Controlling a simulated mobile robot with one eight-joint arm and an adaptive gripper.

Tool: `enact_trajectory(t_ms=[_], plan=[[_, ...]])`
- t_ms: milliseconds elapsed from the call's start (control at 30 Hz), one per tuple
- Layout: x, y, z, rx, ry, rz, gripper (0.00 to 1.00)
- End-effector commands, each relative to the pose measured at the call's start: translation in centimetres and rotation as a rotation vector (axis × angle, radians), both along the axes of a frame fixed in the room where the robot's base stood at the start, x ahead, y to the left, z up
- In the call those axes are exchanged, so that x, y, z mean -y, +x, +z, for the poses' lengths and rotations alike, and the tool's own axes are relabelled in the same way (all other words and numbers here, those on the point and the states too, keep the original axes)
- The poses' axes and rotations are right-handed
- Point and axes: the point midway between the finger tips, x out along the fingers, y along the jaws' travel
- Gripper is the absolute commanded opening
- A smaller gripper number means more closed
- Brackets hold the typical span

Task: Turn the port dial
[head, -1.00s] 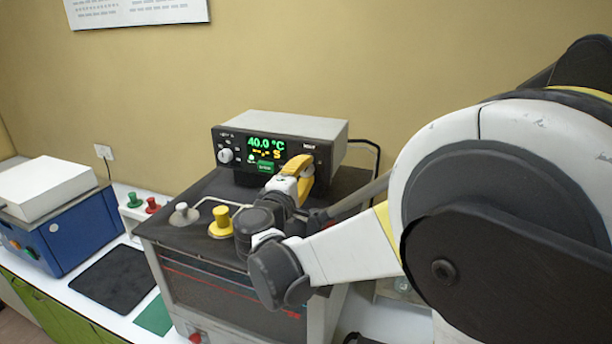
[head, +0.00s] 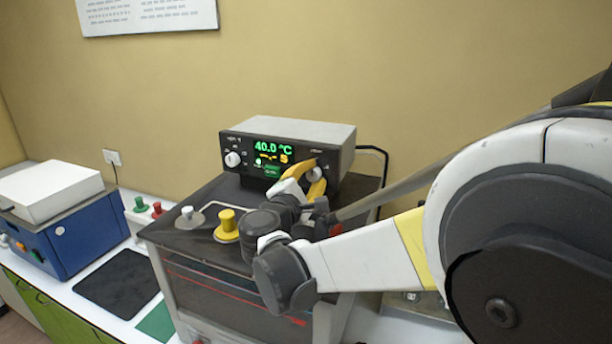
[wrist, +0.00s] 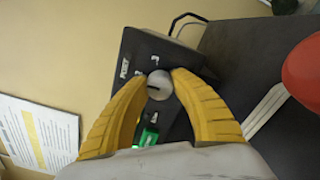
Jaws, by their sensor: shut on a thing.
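The port dial (wrist: 159,84) is a round light-grey knob with a dark slot line, on the black front panel marked PORT in the wrist view. In the head view the dial (head: 313,174) shows at the right end of the control unit (head: 300,132), whose display reads 40.0 °C. My gripper (wrist: 158,80) has two yellow ribbed fingers, one on each side of the dial, shut on it. In the head view my gripper (head: 315,172) reaches the panel from the front, and its fingers partly cover the dial.
A yellow knob (head: 227,225) and a grey knob (head: 188,216) stand on the dark-topped bath below. A blue device (head: 75,238) and a black mat (head: 117,284) lie to the left. In the wrist view a red rounded thing (wrist: 302,75) is at right.

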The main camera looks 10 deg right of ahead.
Motion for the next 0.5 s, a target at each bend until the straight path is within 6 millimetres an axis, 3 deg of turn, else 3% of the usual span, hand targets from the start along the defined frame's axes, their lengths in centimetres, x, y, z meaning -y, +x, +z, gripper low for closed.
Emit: enact_trajectory(t_ms=[267,300,333,367,500], plan=[[0.00,0.01,0.03,0.001,-0.001,0.001,0.00],[0.00,0.01,0.03,0.001,-0.001,0.001,0.40],[0.00,0.01,0.03,0.001,-0.001,0.001,0.50],[0.00,0.01,0.03,0.001,-0.001,0.001,0.54],[0.00,0.01,0.02,0.000,0.000,0.000,0.54]])
